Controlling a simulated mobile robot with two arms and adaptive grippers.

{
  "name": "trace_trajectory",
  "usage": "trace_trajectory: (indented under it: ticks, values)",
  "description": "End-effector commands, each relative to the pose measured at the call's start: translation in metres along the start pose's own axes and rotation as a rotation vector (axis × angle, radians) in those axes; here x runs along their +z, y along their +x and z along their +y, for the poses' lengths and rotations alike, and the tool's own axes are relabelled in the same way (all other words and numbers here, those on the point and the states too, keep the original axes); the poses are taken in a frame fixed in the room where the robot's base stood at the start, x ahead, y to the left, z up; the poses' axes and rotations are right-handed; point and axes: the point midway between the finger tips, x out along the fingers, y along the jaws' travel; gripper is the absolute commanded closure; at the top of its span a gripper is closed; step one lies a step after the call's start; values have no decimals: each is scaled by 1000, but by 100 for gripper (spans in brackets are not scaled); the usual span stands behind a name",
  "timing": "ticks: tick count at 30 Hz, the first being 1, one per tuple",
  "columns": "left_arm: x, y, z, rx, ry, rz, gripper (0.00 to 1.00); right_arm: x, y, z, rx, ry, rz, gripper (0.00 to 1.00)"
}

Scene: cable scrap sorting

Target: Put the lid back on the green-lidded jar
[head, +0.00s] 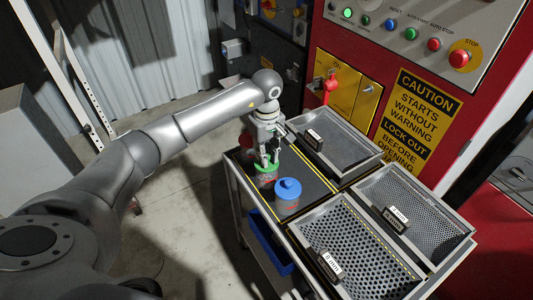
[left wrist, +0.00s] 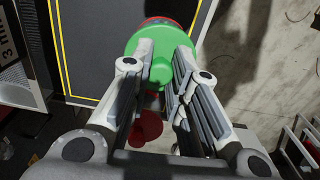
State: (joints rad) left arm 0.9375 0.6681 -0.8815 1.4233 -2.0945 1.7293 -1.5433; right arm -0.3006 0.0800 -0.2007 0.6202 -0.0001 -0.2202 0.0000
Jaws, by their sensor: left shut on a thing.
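In the left wrist view the fingers (left wrist: 163,75) close around the knob of the green lid (left wrist: 180,45). A clear jar with reddish contents (head: 266,182) is directly under the lid. The lid looks level over its mouth, but I cannot tell whether it is seated or slightly above. The gripper hides part of the lid's top. My right gripper is not in view.
A blue-lidded jar (head: 288,196) stands close to the right. Labelled metal trays (head: 345,150) and perforated bins (head: 357,245) fill the cart's right side. A red machine with a caution sign (head: 412,115) stands behind.

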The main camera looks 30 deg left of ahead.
Motion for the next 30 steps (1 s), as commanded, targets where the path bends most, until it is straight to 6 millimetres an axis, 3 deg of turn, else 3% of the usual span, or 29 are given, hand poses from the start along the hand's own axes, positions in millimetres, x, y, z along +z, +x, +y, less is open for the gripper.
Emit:
trace_trajectory:
  ticks: [30]
  values:
    - [0,0,0,0,0,1,95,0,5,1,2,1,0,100]
